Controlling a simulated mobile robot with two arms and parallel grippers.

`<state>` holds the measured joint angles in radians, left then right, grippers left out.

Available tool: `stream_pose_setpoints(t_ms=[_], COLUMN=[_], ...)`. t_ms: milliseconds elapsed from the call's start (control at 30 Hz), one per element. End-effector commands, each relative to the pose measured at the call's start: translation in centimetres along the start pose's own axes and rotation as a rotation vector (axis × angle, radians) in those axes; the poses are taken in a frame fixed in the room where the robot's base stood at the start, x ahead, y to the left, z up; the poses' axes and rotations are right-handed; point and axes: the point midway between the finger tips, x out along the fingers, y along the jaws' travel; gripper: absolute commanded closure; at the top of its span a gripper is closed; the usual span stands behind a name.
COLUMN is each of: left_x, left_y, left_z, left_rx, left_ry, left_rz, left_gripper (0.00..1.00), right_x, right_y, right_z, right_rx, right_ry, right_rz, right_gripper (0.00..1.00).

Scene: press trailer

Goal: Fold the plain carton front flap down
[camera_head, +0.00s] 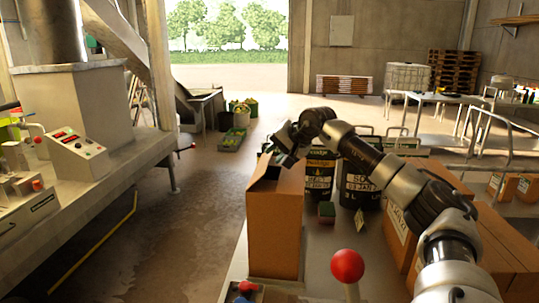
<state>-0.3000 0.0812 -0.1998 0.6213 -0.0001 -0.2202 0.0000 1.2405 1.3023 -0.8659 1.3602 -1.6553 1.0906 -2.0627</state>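The plain brown carton (275,232) stands upright on the near left part of the worktop in the head view. Its top is at least partly open, with a dark gap showing between the upper edges. I cannot clearly tell the front flap from the other top edges. My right arm reaches in from the lower right and bends down toward the carton. My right gripper (284,146) is at the carton's far upper edge. It is small and dark, so I cannot tell whether it touches the carton or how its fingers stand. My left gripper is out of view.
A red ball knob (347,265) rises in front. Larger cartons (455,225) stand right. A machine bench (100,170) is left, across open floor.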

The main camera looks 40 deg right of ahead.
Motion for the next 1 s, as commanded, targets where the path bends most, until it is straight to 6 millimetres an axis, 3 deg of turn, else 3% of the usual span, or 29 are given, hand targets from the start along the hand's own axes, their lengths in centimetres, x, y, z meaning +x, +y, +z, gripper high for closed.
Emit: stream_pose_setpoints(t_ms=[233,567,767,1000], left_x=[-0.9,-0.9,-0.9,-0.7], left_y=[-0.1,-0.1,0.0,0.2], left_z=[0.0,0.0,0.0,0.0], left_rx=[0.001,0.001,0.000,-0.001], left_ry=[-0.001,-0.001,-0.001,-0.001], left_rz=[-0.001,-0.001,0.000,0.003], left_gripper=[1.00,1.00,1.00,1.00], right_x=[2.9,3.4,3.3,3.4], right_y=[0.0,0.1,0.1,0.2], right_z=[0.0,0.0,0.0,0.0], right_rx=[0.000,-0.001,0.000,0.001], right_ry=[0.000,0.001,0.001,0.001], right_rz=[0.001,0.001,0.001,-0.002], right_gripper=[0.71,0.71,0.99,1.00])
